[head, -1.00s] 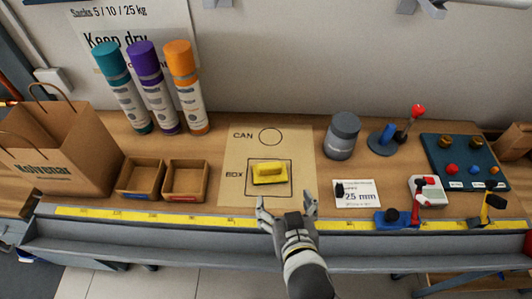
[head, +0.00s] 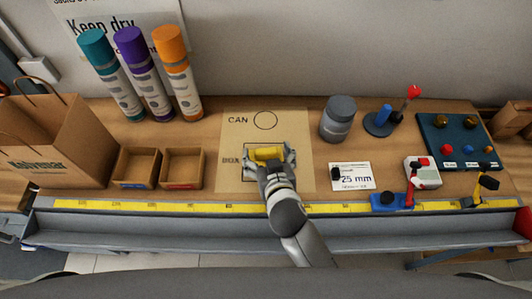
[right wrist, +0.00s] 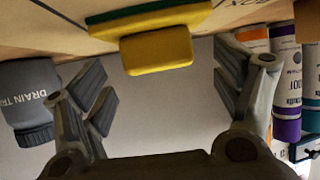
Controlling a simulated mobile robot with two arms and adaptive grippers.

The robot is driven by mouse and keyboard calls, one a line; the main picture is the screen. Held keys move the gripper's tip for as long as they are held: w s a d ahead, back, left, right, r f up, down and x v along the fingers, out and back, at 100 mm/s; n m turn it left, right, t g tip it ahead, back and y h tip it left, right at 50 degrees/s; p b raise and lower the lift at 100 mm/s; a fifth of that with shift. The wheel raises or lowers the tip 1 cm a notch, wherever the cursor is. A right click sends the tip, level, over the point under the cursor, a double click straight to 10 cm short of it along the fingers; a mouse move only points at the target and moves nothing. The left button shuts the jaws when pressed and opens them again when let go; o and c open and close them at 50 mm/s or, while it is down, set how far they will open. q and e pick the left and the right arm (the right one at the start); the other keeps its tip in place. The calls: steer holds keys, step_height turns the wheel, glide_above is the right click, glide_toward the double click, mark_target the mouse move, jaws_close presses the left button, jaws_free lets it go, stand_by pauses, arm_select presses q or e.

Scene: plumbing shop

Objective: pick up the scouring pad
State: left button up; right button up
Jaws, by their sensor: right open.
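The scouring pad (head: 266,153) is a yellow block that lies on the tan board, inside the square marked BOX. In the right wrist view the yellow pad (right wrist: 157,48) shows a dark green layer and sits between and beyond the fingers. My right gripper (head: 270,158) is at the pad, its fingers spread to either side of it. In the right wrist view the gripper (right wrist: 165,95) is open and holds nothing. The gripper hides the pad's near part in the head view. My left gripper is not in view.
The tan board (head: 240,138) also has an empty CAN circle. Two small bins (head: 182,168) stand left of it, and a grey jar (head: 338,119) stands right. A white label card (head: 351,176) lies right of the gripper.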

steer(key=shift+x, duration=1.1)
steer(key=shift+w, duration=0.25)
steer(key=shift+s, duration=0.1)
steer(key=shift+c, duration=1.3)
steer(key=c, duration=0.9)
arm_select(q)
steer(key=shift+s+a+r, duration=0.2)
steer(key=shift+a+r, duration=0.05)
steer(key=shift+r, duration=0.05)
arm_select(e)
steer(key=shift+o, duration=0.2)
